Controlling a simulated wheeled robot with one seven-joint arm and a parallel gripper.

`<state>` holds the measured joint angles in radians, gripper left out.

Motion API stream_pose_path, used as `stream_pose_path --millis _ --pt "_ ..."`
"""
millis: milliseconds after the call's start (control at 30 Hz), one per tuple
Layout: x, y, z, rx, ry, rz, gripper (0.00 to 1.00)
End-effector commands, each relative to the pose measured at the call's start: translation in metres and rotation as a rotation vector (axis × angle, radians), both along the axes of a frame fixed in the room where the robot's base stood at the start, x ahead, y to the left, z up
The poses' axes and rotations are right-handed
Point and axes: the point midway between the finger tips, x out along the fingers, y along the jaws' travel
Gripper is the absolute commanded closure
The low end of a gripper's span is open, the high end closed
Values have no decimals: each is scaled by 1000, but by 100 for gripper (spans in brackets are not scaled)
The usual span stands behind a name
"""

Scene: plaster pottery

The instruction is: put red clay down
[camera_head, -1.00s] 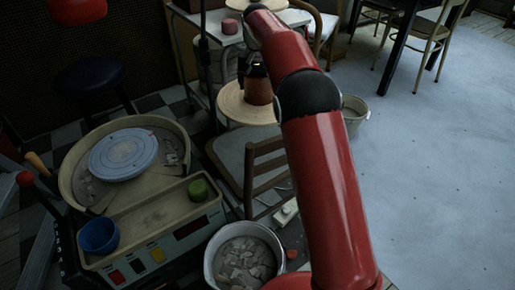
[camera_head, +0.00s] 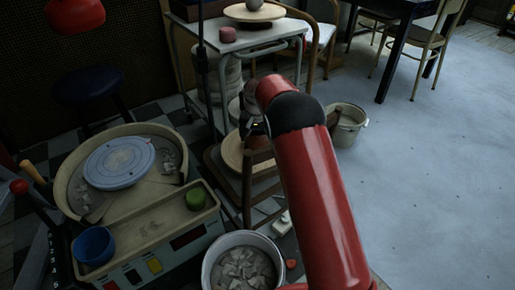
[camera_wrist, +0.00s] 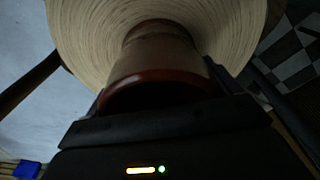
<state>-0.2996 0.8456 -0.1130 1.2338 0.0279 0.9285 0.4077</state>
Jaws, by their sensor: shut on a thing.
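The red clay (camera_wrist: 160,65) is a reddish-brown, rounded piece with a darker, glossy near rim in the wrist view. My gripper (camera_head: 257,128) is shut on it. In the head view the clay (camera_head: 258,143) shows only as a small brown patch below the jaws, mostly hidden. A round pale wooden board (camera_wrist: 80,35) lies beyond the clay in the wrist view. In the head view this board (camera_head: 232,152) shows just below my gripper, partly covered by my arm and a chair frame. I cannot tell whether the clay touches the board.
A pottery wheel (camera_head: 120,162) stands at left, with a blue cup (camera_head: 95,244) and a green cylinder (camera_head: 196,198) on its tray. A bucket of scraps (camera_head: 218,275) stands in front. A metal cart (camera_head: 185,25) is behind, a pail (camera_head: 350,125) right. Open floor lies at right.

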Motion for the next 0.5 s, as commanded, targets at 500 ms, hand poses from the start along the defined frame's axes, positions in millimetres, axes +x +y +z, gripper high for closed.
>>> stream_pose_path --millis 500 --pt "1 0 -45 1 -2 0 68"
